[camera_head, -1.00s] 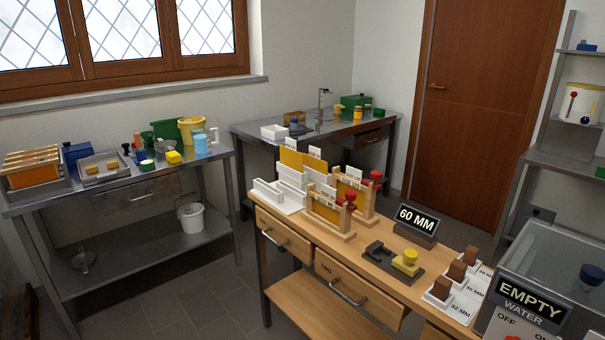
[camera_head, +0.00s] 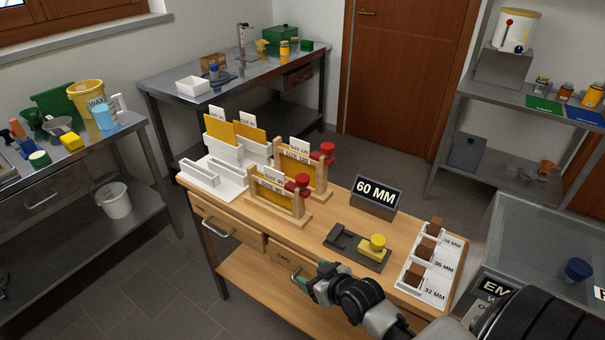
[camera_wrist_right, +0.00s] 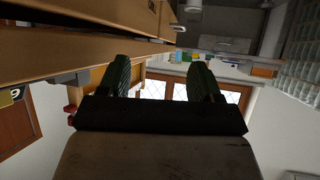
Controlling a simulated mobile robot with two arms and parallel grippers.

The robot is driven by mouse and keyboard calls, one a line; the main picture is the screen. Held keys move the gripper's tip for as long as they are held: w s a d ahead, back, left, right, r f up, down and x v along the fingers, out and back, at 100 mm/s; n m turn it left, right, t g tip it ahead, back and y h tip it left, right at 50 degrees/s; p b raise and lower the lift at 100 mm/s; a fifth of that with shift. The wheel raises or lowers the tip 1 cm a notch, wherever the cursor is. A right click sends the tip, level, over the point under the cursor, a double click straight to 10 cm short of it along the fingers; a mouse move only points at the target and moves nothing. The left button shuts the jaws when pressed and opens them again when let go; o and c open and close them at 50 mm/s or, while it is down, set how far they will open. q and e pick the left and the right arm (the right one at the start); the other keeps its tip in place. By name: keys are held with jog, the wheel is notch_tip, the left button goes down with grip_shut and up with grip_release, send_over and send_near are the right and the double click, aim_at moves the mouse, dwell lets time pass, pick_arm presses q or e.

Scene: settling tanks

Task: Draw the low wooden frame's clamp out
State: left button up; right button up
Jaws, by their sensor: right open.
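Two upright wooden frames stand on the wooden bench, each holding a yellow sheet and a white label card. The nearer wooden frame (camera_head: 279,213) looks the lower one; its red clamp (camera_head: 299,184) sits at its right post. The farther wooden frame (camera_head: 318,186) has a red clamp (camera_head: 326,151) at its top right. My right gripper (camera_head: 316,284) is open and empty beside the bench's front drawers, below and apart from the nearer frame. Its two dark green fingers show spread in the wrist view (camera_wrist_right: 160,80). My left gripper is out of view.
A white rack (camera_head: 212,182) stands left of the frames. Drawer handles (camera_head: 219,229) stick out in front.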

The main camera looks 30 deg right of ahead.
aim_at(306, 184)
jog(key=w+d+r+m+t+h+p, duration=0.1)
jog(key=w+d+r+t, duration=0.25)
jog(key=r, duration=0.45)
jog(key=w+d+r+t, duration=0.3)
jog(key=d+r, duration=0.1)
jog(key=r, duration=0.3)
jog(key=shift+g, duration=0.25)
jog(key=w+p, duration=0.1)
jog(key=w, duration=0.9)
jog(key=shift+w+r, duration=0.1)
jog(key=shift+w, duration=0.25)
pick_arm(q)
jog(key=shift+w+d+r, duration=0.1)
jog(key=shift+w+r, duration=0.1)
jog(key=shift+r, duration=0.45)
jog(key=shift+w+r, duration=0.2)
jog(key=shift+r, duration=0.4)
